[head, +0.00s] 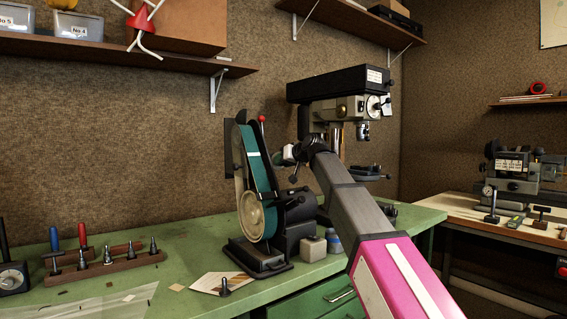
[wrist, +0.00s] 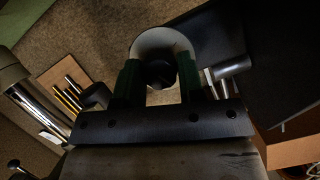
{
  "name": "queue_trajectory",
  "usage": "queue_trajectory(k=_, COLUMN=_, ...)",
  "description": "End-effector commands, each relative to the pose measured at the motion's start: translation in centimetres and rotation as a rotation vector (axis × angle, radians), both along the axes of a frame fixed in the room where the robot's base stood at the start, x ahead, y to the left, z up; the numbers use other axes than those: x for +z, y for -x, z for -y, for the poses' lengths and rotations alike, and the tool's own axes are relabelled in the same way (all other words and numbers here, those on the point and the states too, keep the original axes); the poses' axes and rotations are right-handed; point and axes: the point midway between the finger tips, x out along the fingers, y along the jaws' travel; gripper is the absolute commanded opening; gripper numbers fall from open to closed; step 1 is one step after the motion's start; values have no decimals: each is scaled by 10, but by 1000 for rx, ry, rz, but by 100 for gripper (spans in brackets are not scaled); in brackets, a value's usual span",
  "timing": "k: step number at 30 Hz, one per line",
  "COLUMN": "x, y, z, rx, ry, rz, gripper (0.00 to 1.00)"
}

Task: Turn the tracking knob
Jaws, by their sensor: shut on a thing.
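The belt grinder (head: 259,180) stands on the green bench, with a teal upright belt and a red-tipped lever at its top. My gripper (head: 286,156) reaches in from the right at the upper part of the grinder, beside the belt. In the wrist view my gripper (wrist: 159,78) has its two green fingers closed on either side of a dark round knob (wrist: 160,75), which I take to be the tracking knob. A pale curved piece arches around it. In the head view the knob is hidden behind my gripper, and its turn angle cannot be told.
A drill press (head: 345,85) stands just behind my arm. A small pale block (head: 313,248) and a blue jar (head: 334,242) sit beside the grinder's base. A wooden tool rack (head: 105,262) is at the left.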

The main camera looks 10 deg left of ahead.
Motion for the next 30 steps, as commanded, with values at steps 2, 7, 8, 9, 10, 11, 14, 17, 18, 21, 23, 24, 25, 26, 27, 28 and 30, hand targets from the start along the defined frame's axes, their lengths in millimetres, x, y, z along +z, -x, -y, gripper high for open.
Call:
queue_trajectory(k=2, x=0, y=0, z=0, rx=-1, ry=18, rz=23, gripper=12)
queue_trajectory(k=7, x=0, y=0, z=0, rx=-1, ry=42, rz=52, gripper=12)
queue_trajectory(k=8, x=0, y=0, z=0, rx=-2, ry=44, rz=55, gripper=12)
queue_trajectory(k=9, x=0, y=0, z=0, rx=-2, ry=46, rz=57, gripper=12)
queue_trajectory(k=10, x=0, y=0, z=0, rx=-2, ry=48, rz=59, gripper=12)
queue_trajectory(k=11, x=0, y=0, z=0, rx=-2, ry=48, rz=59, gripper=12)
queue_trajectory(k=14, x=0, y=0, z=0, rx=-2, ry=49, rz=60, gripper=12)
queue_trajectory(k=17, x=0, y=0, z=0, rx=-2, ry=48, rz=59, gripper=12)
queue_trajectory(k=18, x=0, y=0, z=0, rx=-2, ry=48, rz=59, gripper=12)
queue_trajectory(k=21, x=0, y=0, z=0, rx=-2, ry=48, rz=59, gripper=45)
queue_trajectory(k=23, x=0, y=0, z=0, rx=-2, ry=48, rz=59, gripper=61)
queue_trajectory(k=24, x=0, y=0, z=0, rx=-2, ry=48, rz=58, gripper=61)
queue_trajectory(k=25, x=0, y=0, z=0, rx=-2, ry=48, rz=58, gripper=61)
queue_trajectory(k=26, x=0, y=0, z=0, rx=-2, ry=48, rz=58, gripper=61)
queue_trajectory(k=27, x=0, y=0, z=0, rx=-1, ry=48, rz=58, gripper=61)
queue_trajectory(k=28, x=0, y=0, z=0, rx=-1, ry=48, rz=58, gripper=61)
queue_trajectory(k=30, x=0, y=0, z=0, rx=-1, ry=48, rz=58, gripper=61)
